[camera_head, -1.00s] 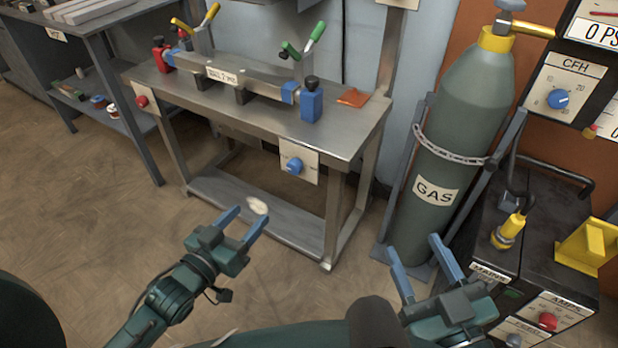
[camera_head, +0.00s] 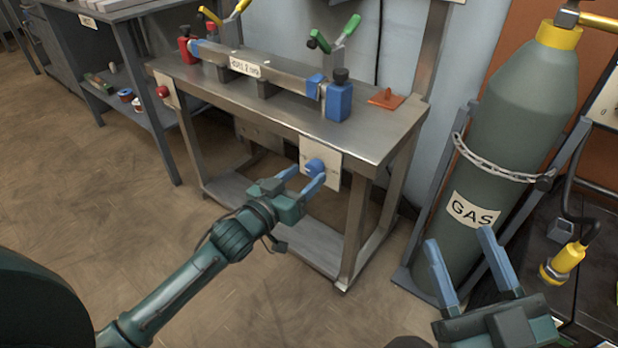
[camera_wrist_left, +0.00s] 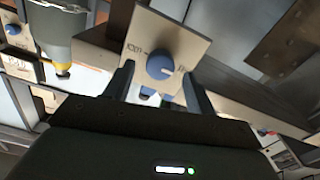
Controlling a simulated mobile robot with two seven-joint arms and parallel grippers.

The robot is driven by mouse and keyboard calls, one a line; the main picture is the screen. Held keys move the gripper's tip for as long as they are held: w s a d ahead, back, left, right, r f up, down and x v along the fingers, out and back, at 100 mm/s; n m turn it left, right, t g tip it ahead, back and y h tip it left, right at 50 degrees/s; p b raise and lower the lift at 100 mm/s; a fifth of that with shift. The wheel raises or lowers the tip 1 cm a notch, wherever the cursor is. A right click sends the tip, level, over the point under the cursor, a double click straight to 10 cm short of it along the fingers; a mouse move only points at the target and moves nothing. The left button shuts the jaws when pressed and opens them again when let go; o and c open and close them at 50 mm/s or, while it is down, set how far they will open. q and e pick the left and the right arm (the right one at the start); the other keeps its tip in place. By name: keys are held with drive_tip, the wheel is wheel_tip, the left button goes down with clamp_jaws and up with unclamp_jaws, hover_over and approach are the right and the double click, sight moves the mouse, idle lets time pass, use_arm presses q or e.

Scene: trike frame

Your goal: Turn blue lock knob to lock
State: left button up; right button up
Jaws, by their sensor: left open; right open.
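The blue lock knob (camera_head: 314,168) sits on a white plate (camera_head: 333,163) on the front of the metal workbench. In the left wrist view the knob (camera_wrist_left: 160,66) is round, with a white mark pointing right, away from lettering on the plate's left side. My left gripper (camera_head: 301,179) is open, its blue fingers directed at the knob. In the left wrist view its fingertips (camera_wrist_left: 158,80) stand either side of the knob's lower part; I cannot tell whether they touch it. My right gripper (camera_head: 459,250) is open and empty in front of the gas cylinder.
The workbench (camera_head: 290,125) carries a clamp fixture with a labelled bar (camera_head: 250,68), blue and red blocks, and an orange piece (camera_head: 386,98). A red knob (camera_head: 162,91) is at its left corner. The chained gas cylinder (camera_head: 508,130) stands at right. Floor left of my left arm is clear.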

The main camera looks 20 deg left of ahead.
use_arm(q)
drive_tip(key=shift+x, duration=1.25)
drive_tip(key=shift+c, duration=0.4)
drive_tip(key=c, duration=0.9)
